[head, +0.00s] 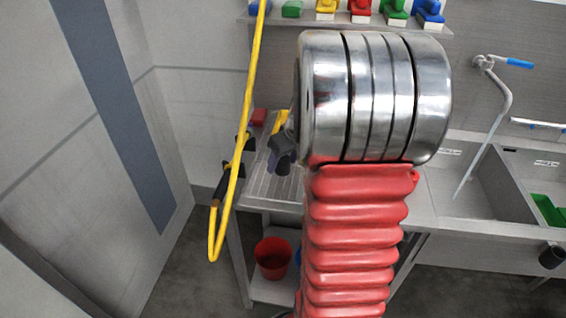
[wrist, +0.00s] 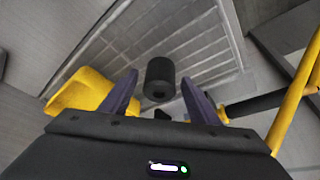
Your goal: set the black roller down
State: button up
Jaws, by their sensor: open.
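The black roller (wrist: 160,79) is a short dark cylinder in the wrist view, over the ribbed metal drainboard (wrist: 205,55). It appears between and just beyond the tips of my two dark purple fingers. My gripper (wrist: 159,86) is open, with a gap showing on both sides of the roller. Whether the roller's underside rests fully on the drainboard is hard to tell. In the head view my gripper (head: 282,153) is a small dark shape over the drainboard (head: 268,187), partly behind my arm. I cannot make out the roller there.
A yellow object (wrist: 80,93) lies left of my fingers. A yellow pole (head: 236,160) with a black grip stands close on the left. A red bucket (head: 273,258) sits below. Sink basins (head: 480,190) are at right, under a shelf (head: 345,20) of coloured brushes.

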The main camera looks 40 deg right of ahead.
jog(key=v, duration=1.1)
jog(key=shift+r, duration=0.35)
jog(key=s+a+r, duration=0.1)
jog(key=a, duration=0.8)
jog(key=s+a+r, duration=0.2)
jog(key=a, duration=0.7)
jog(key=s+a+f+n+t, duration=0.1)
jog(key=s+a, duration=0.8)
jog(key=a, duration=0.4)
jog(key=shift+f+y, duration=0.25)
jog(key=shift+y, duration=0.05)
jog(key=shift+c, duration=0.3)
